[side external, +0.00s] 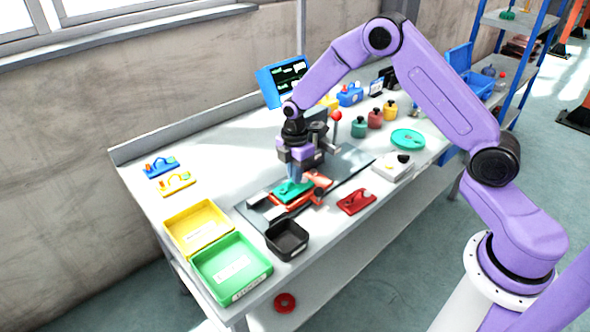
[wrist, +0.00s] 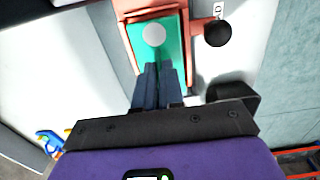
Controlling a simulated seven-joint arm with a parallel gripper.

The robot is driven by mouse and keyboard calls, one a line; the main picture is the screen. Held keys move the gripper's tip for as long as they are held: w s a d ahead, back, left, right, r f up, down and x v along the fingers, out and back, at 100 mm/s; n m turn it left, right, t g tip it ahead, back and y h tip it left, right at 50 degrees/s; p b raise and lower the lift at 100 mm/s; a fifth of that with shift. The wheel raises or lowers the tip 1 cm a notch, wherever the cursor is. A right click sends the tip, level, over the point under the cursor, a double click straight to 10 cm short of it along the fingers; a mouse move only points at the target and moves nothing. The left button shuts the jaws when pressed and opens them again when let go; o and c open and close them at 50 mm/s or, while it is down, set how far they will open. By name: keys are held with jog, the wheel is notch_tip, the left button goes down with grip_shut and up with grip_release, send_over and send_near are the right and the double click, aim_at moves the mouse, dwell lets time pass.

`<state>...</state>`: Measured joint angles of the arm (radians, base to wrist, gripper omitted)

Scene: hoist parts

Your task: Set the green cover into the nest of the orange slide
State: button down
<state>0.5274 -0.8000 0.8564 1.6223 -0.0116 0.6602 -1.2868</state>
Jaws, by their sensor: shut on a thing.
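The green cover (side external: 289,192) is a flat plate at the orange slide (side external: 284,199). In the wrist view the cover (wrist: 174,44) lies within the outline of the slide (wrist: 201,25), whose orange edges show along its left, top and right. I cannot tell whether the cover is fully down in the nest or a little above it. A round grey spot (wrist: 153,34) shows on the cover. My gripper (side external: 294,179) points down over the cover, and its dark blue fingers (wrist: 158,70) are shut on it. The gripped part is hidden between the fingers.
A black ball knob (wrist: 217,33) is to the slide's right in the wrist view. A black bin (side external: 287,240), a green tray (side external: 231,268) and a yellow tray (side external: 198,227) stand in front and left. A red part (side external: 356,201) and a white box (side external: 393,167) lie to the right.

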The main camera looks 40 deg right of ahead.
jog(key=shift+f, duration=0.4)
dwell(0.3)
jog(key=c, duration=0.8)
grip_release()
jog(key=shift+r, duration=0.1)
jog(key=shift+r, duration=4.45)
